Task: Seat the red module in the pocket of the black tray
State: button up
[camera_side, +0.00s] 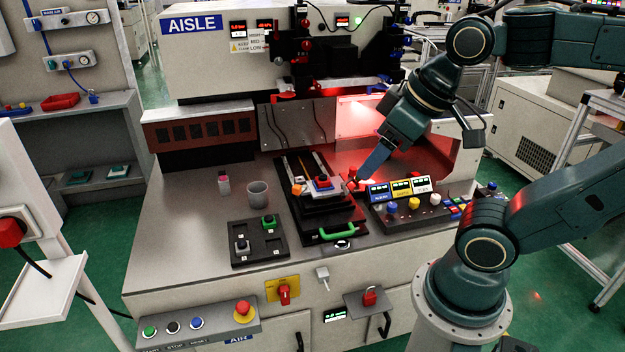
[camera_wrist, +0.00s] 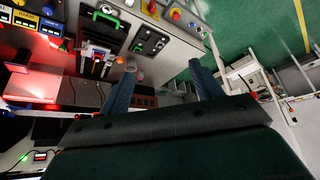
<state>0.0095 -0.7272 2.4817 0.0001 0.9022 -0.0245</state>
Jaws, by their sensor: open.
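The black tray (camera_side: 262,254) lies flat on the left part of the worktop, with a green-topped module (camera_side: 268,222) and a grey-and-blue module (camera_side: 242,246) in it. Its other pockets look empty. A small red-topped part (camera_side: 322,182), apparently the red module, sits with blue and white parts on the black slide fixture right of the tray. My gripper (camera_side: 358,180) points down-left near the fixture's right side, apart from the tray. In the wrist view my gripper (camera_wrist: 162,70) has its two blue fingers wide apart, with nothing held between them.
A grey cup (camera_side: 258,194) and a small pink-capped bottle (camera_side: 224,184) stand behind the tray. A green handle (camera_side: 337,233) is at the fixture's front. A button panel with displays (camera_side: 402,190) is to its right.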

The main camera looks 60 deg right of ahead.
jog(key=w+d+r+n+g, duration=0.25)
jog(key=w+d, duration=0.25)
jog(key=w, duration=0.5)
jog(key=n+g, duration=0.3)
jog(key=n, duration=0.5)
send_over(323, 176)
notch_tip(323, 176, down, 19)
jog(key=shift+w+f, duration=0.15)
jog(key=shift+f, duration=2)
jog(key=shift+w+f, duration=0.1)
jog(key=shift+f, duration=2.05)
jog(key=shift+f, duration=0.1)
jog(key=shift+s+f, duration=0.15)
jog(key=shift+f, duration=2.35)
jog(key=shift+c, duration=0.3)
